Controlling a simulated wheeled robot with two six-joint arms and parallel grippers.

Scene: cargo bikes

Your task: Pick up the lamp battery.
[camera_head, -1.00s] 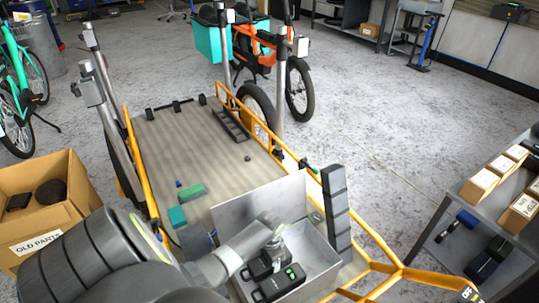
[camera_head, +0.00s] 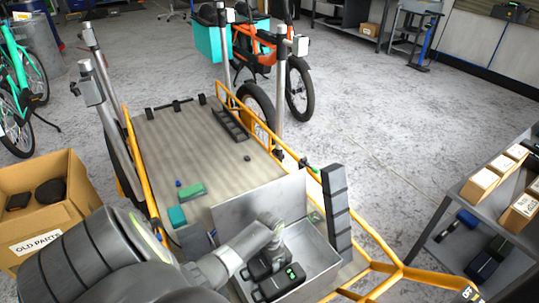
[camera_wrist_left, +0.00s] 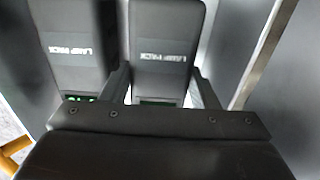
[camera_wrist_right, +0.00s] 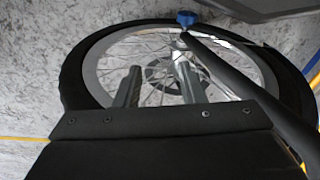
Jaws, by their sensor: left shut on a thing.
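Two dark packs with white "LAMP PACK" lettering show side by side in the left wrist view: a left pack (camera_wrist_left: 75,45) with a green display and a right pack (camera_wrist_left: 165,35). My left gripper (camera_wrist_left: 157,85) is shut on the right pack, one finger along each side. In the head view my left gripper reaches down into a grey metal box (camera_head: 262,205). A dark pack with a lit green display (camera_head: 283,284) shows there; I cannot tell which of the two it is. My right gripper (camera_wrist_right: 160,85) is open and empty above a spoked wheel.
The box stands on the near end of a yellow-framed cargo bed (camera_head: 180,130). An "OLD PARTS" carton (camera_head: 38,243) stands left. A shelf with small cartons (camera_head: 480,184) stands right.

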